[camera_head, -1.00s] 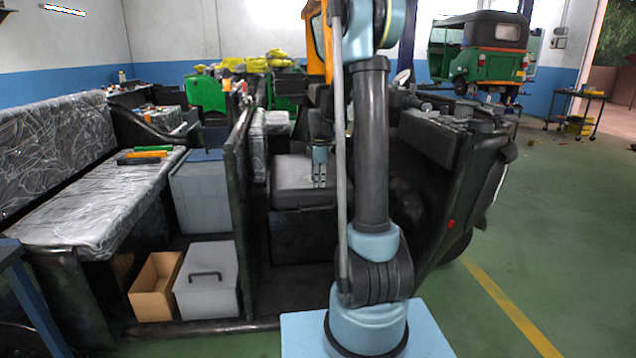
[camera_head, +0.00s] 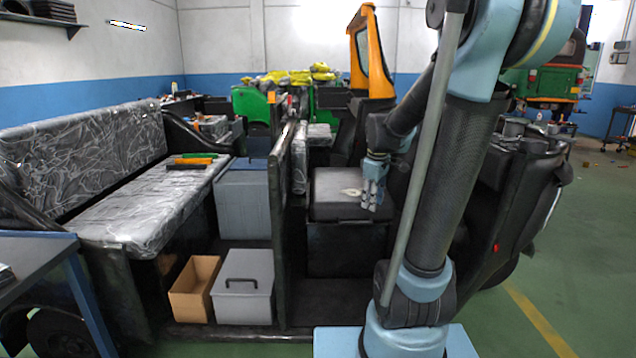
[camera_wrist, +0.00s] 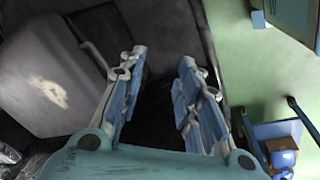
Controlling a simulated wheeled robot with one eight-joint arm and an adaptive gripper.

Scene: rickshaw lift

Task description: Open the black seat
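The black seat (camera_head: 335,208) is a dark, box-like cushion with a pale scuffed patch on top, inside the vehicle behind the upright partition. It lies flat and looks closed. In the wrist view the seat (camera_wrist: 50,85) fills the left side, with the pale patch on it. My gripper (camera_head: 372,203) is by the right edge of the seat. In the wrist view my gripper (camera_wrist: 160,62) has its two fingers spread, with only dark space between them. The fingers are to the right of the seat's edge; I cannot tell whether they touch it.
The black upright partition (camera_head: 280,230) stands left of the seat. A long plastic-wrapped bench (camera_head: 140,195) carries several coloured tools. A grey box (camera_head: 243,290) and an open cardboard box (camera_head: 194,288) sit on the vehicle floor. Green floor (camera_head: 590,240) is free at the right.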

